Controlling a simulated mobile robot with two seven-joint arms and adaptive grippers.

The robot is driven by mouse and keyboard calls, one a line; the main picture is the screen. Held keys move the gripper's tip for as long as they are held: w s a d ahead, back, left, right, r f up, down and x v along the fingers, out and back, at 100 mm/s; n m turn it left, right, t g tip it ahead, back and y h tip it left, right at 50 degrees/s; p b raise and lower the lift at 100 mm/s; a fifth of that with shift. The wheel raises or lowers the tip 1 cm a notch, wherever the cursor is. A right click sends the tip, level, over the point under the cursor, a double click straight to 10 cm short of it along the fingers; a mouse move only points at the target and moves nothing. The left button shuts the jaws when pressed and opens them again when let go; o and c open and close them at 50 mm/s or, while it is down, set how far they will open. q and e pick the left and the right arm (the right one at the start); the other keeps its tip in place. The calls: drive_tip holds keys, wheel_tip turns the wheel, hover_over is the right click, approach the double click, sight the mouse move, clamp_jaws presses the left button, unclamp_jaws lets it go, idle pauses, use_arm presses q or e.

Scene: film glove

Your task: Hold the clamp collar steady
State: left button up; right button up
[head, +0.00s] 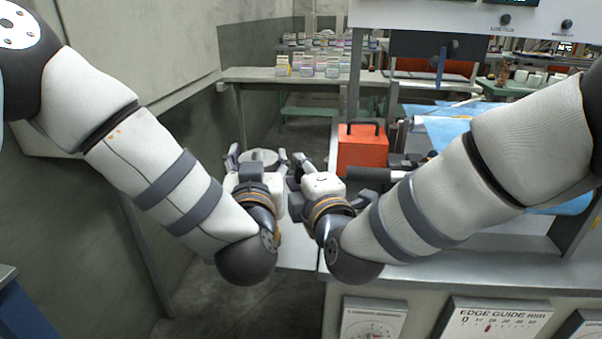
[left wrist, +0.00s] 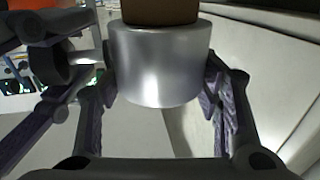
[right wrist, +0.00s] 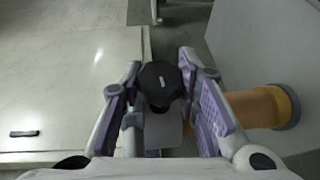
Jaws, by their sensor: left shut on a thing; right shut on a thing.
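The clamp collar (left wrist: 160,65) is a smooth silver cylinder in the left wrist view, with a brown cylindrical part (left wrist: 160,10) at its upper end. My left gripper (head: 258,160) is shut on the collar, one finger on each side. In the head view the collar's grey round face (head: 262,156) shows between the fingers. My right gripper (head: 297,168) is close beside it. In the right wrist view, my right gripper is shut on a black lobed knob (right wrist: 158,82) that sits over a pale metal bracket (right wrist: 162,130).
An orange box (head: 362,150) with a dark handle stands just behind and right of my grippers. A tan roll with a grey end (right wrist: 262,106) lies right of the right fingers. A bench (head: 470,250) fills the right side; open floor lies lower left.

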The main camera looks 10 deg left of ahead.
drive_tip(key=g, duration=0.2)
drive_tip(key=m+g+h, duration=0.1)
drive_tip(key=g, duration=0.1)
drive_tip(key=shift+r+h, duration=0.15)
drive_tip(key=shift+h, duration=0.15)
drive_tip(key=shift+w+m+g+h, duration=0.1)
drive_tip(key=shift+m+g+h, duration=0.35)
drive_tip(key=shift+g, duration=0.75)
drive_tip(key=m+g, duration=0.1)
drive_tip(key=g, duration=0.3)
drive_tip(key=shift+g+h, duration=0.25)
drive_tip(key=shift+g, duration=0.05)
drive_tip(key=shift+m+g, duration=0.25)
drive_tip(key=shift+g, duration=0.05)
drive_tip(key=o, duration=1.2)
drive_tip(key=v, duration=1.2)
